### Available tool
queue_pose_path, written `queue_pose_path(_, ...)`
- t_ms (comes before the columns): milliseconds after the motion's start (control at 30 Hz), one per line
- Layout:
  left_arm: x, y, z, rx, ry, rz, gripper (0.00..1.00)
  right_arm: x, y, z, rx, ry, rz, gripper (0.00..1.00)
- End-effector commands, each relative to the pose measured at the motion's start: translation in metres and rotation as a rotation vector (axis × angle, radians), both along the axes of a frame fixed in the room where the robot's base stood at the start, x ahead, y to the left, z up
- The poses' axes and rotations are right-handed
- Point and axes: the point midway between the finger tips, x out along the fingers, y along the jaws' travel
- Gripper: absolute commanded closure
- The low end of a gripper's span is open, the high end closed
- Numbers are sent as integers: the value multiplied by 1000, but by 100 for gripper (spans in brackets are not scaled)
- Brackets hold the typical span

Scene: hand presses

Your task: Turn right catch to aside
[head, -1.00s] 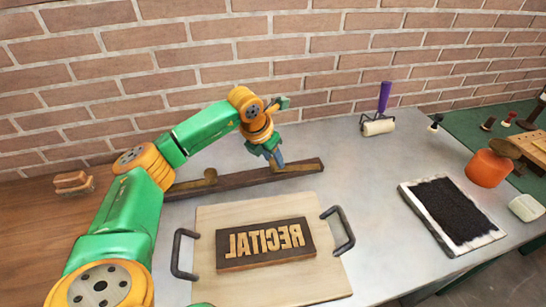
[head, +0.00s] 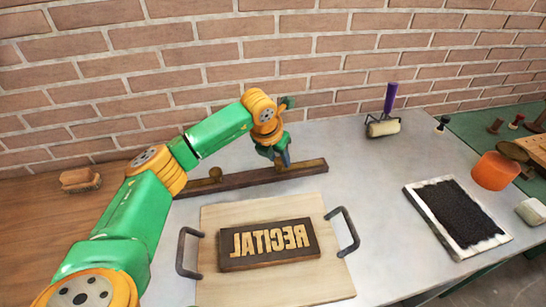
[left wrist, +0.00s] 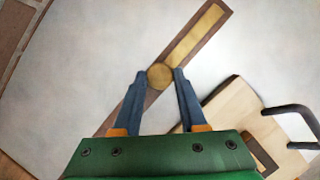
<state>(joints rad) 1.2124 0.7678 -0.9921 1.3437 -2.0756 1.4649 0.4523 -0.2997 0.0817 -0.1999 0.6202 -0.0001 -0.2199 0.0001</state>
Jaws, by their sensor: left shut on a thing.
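A long dark wooden bar (head: 245,180) lies on the metal table behind the printing board; it also shows in the left wrist view (left wrist: 150,97). A round brass knob (head: 215,174) sits on its left part. The right catch, with a round brass head (left wrist: 160,76) and a flat brass strip (left wrist: 196,34), lies along the bar. My left gripper (head: 284,162) is shut on the catch's round head, one fingertip on each side, as the left wrist view (left wrist: 160,74) shows. In the head view the gripper hides most of this catch. My right gripper is out of view.
A pale board (head: 215,287) with two dark handles holds a block reading RECITAL mirrored (head: 268,245). A purple-handled roller (head: 384,125), a black ink slab (head: 455,215) and an orange pot (head: 495,171) stand to the right. A brick wall (head: 200,75) rises behind.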

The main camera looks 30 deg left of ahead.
Motion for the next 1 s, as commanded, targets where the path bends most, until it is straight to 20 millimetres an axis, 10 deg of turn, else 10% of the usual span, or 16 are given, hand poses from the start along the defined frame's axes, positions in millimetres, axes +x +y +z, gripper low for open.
queue_pose_path(33, 1, 0, 1, -1, -5, 2, 100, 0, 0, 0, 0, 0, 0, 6)
queue_pose_path(67, 1, 0, 1, -1, -4, 2, 51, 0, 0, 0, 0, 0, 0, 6)
queue_pose_path(133, 1, 1, 1, -1, -4, 2, 32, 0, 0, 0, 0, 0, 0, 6)
queue_pose_path(467, 0, 0, 3, -1, -4, 1, 29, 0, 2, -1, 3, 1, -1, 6)
queue_pose_path(1000, -27, 0, 66, -1, -2, 1, 29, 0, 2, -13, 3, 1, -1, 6)
